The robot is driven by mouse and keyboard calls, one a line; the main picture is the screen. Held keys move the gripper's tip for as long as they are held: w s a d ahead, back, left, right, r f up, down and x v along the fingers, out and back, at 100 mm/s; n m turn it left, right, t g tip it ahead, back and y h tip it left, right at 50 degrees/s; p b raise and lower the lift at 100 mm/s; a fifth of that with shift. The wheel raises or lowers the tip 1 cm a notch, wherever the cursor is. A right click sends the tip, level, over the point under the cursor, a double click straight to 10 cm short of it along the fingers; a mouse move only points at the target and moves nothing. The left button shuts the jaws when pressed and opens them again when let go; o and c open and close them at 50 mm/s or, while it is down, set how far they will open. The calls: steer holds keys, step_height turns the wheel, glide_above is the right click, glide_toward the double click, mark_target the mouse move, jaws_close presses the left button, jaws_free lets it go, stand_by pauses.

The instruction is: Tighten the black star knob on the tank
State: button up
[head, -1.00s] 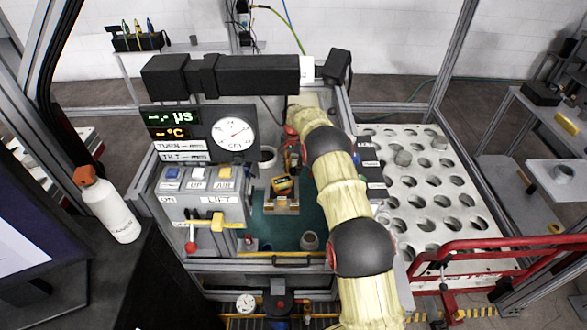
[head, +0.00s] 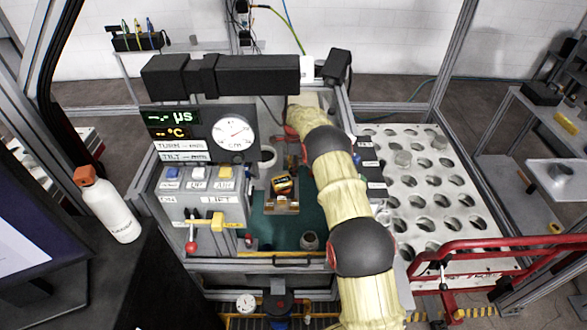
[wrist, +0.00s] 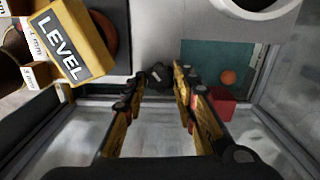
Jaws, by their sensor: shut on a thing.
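In the wrist view the black star knob (wrist: 157,75) sits between the tips of my gripper (wrist: 161,78), whose yellow-and-black fingers are shut on it from both sides. The fingers hide parts of the knob's edge. In the head view the knob is hidden by my arm and hand. The tank (head: 290,226) shows there with its teal floor, and my arm reaches over its right side to the back.
A yellow block marked LEVEL (wrist: 70,42) is close at the upper left of the wrist view. A red block (wrist: 222,103) lies right of my fingers. A control panel (head: 205,200) stands left of the tank, and a white perforated table (head: 425,190) to the right.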

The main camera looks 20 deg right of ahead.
steer(key=m, duration=0.3)
steer(key=shift+w+r+m, duration=0.1)
steer(key=shift+r+m, duration=0.05)
steer(key=shift+m, duration=2.05)
steer(key=o, duration=1.1)
steer(key=shift+c, duration=0.2)
steer(key=shift+o, duration=0.4)
steer(key=shift+d, duration=0.1)
step_height(320, 180, up, 7)
steer(key=shift+r, duration=0.15)
